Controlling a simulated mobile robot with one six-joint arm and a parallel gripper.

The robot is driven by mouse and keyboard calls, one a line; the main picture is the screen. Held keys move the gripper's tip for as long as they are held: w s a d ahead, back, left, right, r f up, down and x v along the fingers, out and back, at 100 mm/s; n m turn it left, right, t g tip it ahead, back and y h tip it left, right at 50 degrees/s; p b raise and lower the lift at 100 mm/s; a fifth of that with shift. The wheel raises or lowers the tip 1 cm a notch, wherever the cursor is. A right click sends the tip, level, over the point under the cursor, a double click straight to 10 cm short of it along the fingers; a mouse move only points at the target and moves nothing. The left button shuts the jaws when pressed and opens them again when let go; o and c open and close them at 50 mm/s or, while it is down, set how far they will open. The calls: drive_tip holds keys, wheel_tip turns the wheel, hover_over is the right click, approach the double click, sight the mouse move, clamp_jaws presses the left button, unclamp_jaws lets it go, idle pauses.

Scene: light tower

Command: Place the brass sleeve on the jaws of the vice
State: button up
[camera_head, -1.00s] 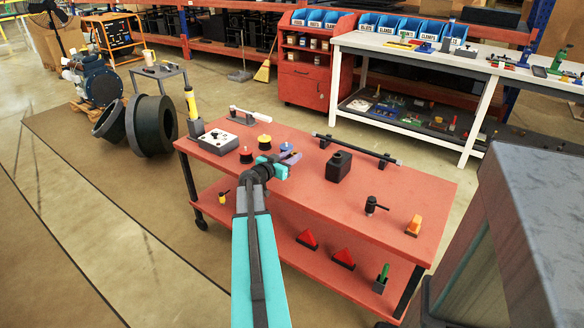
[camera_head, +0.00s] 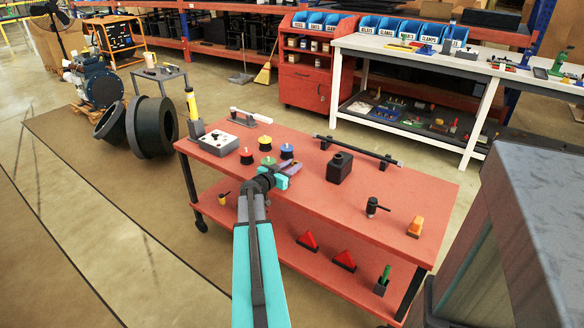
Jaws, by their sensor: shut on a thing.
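My gripper (camera_head: 291,169), at the end of my teal arm, is low over the near side of the red cart (camera_head: 330,214). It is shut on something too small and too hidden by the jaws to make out. I cannot pick out a brass sleeve for certain in this view. I cannot tell a vice for certain either. A dark block with a round top (camera_head: 340,167) stands on the cart to the right of my gripper, apart from it. Several small tools stand on the far white bench (camera_head: 375,46), too small to name surely.
Several coloured round pieces, among them a blue one (camera_head: 287,151) and a green one (camera_head: 266,145), stand just behind my gripper. A black bar (camera_head: 358,151) lies along the cart's back. A dark tool (camera_head: 375,207) and an orange piece (camera_head: 415,227) stand at the right. A grey cabinet (camera_head: 530,215) is at far right.

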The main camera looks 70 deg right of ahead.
drive_tip(key=shift+f, duration=0.1)
drive_tip(key=o, duration=1.1)
drive_tip(key=shift+c, duration=0.2)
drive_tip(key=shift+w+a+r, duration=0.15)
drive_tip(key=shift+a+r, duration=0.1)
drive_tip(key=shift+a, duration=0.35)
drive_tip(key=p+v, duration=0.1)
drive_tip(key=v, duration=0.8)
drive_tip(key=shift+a, duration=0.35)
drive_tip(key=shift+w+a, duration=0.25)
drive_tip(key=shift+a, duration=0.25)
